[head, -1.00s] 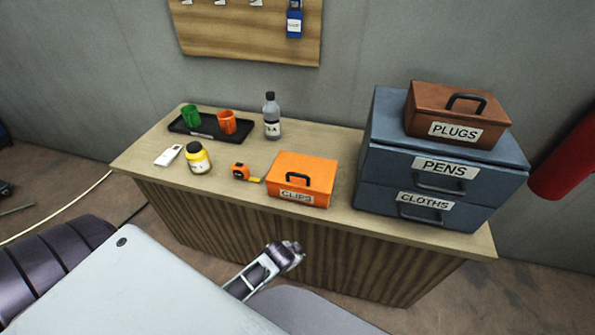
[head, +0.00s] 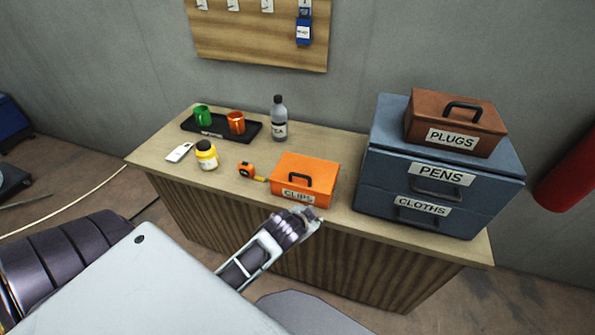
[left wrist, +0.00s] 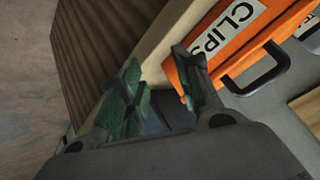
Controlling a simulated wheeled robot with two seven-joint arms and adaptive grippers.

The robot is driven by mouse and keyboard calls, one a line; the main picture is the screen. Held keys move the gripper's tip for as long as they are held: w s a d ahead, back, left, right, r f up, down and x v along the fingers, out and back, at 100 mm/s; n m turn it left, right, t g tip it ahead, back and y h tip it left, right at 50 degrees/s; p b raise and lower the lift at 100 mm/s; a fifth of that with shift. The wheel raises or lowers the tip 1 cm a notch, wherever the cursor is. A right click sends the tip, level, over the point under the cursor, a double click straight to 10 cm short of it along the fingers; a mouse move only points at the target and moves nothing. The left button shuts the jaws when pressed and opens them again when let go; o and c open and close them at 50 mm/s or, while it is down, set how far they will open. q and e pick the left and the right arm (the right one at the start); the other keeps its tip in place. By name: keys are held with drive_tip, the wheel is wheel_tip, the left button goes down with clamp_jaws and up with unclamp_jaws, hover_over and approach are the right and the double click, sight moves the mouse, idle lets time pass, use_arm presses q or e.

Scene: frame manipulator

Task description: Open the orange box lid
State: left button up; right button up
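The orange box (head: 305,169) labelled CLIPS sits near the front edge of the wooden counter, with its lid down. A black handle (head: 299,180) is on its front part, above the label. In the left wrist view the box (left wrist: 240,45) is at the upper right, with the handle (left wrist: 262,75) beside the label. My left gripper (head: 314,216) is just in front of the box, by the counter's front edge. The left wrist view shows its two green-padded fingers (left wrist: 157,58) apart and empty. One finger overlaps the box front; I cannot tell whether it touches. My right gripper is not in view.
Blue-grey drawers (head: 440,165) with a brown PLUGS box (head: 456,120) on top stand to the right. A tape measure (head: 247,171) is left of the box. A yellow jar (head: 207,156), bottle (head: 279,118) and black tray (head: 190,124) with cups stand farther left.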

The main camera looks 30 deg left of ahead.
use_arm(q)
drive_tip(key=w+d+r+m+t+h, duration=0.25)
drive_tip(key=w+r+m+t, duration=0.3)
drive_tip(key=r, duration=0.65)
drive_tip(key=w+d+r+m+t+h, duration=0.1)
drive_tip(key=w+d+r+m+t, duration=0.4)
drive_tip(key=r, duration=0.7)
drive_tip(key=d+r+m+h, duration=0.6)
drive_tip(key=r+m+h, duration=0.3)
drive_tip(key=m+h, duration=0.1)
drive_tip(key=s+d+f+m+g+h, duration=0.1)
drive_tip(key=s+d+m+g+h, duration=0.6)
drive_tip(key=m+g, duration=0.9)
drive_tip(key=a+f+m+g+y, duration=0.1)
drive_tip(key=a+f+m+y, duration=0.5)
drive_tip(key=f+m+y, duration=0.4)
drive_tip(key=w+a+y, duration=0.2)
drive_tip(key=a+y, duration=0.8)
drive_tip(key=a, duration=1.5)
drive_tip(key=shift+w+f, duration=0.25)
drive_tip(key=shift+f, duration=0.1)
drive_tip(key=shift+f, duration=0.1)
